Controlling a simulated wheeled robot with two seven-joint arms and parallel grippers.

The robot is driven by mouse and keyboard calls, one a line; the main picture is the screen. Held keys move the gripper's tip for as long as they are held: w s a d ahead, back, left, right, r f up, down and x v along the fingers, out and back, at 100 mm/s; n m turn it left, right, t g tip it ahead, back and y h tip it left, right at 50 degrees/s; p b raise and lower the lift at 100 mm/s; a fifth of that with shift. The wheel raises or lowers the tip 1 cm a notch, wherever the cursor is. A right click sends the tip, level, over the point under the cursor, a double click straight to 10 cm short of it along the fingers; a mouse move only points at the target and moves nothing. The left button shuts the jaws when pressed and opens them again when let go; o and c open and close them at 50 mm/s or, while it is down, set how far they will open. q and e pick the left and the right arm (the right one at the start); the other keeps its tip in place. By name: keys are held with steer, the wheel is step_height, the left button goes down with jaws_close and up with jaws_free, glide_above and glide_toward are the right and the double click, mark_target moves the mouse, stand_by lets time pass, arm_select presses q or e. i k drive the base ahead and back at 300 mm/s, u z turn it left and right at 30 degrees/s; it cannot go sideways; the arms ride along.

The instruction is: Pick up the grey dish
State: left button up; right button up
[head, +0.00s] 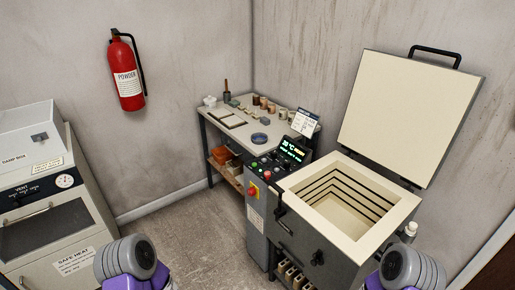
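A small round blue-grey dish (260,138) lies near the front right of a light-topped work table (230,139) in the back corner. It is the only dish-like thing of that shade that I can make out. It is small in the view, and its exact colour is hard to tell. Nothing touches it that I can see. Parts of my two arms show at the bottom edge, left and right, far from the table. Neither gripper is in view.
An open kiln (369,230) with its lid raised and a control box with a lit display stand right of the table. Pots, small blocks and a card share the tabletop. A white oven-like unit (45,225) stands at left. Bare floor (196,245) lies between.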

mark_target(258, 137)
steer(key=u, duration=0.8)
steer(key=i, duration=0.75)
steer(key=u, duration=0.6)
steer(key=i, duration=1.3)
steer(key=z, duration=0.65)
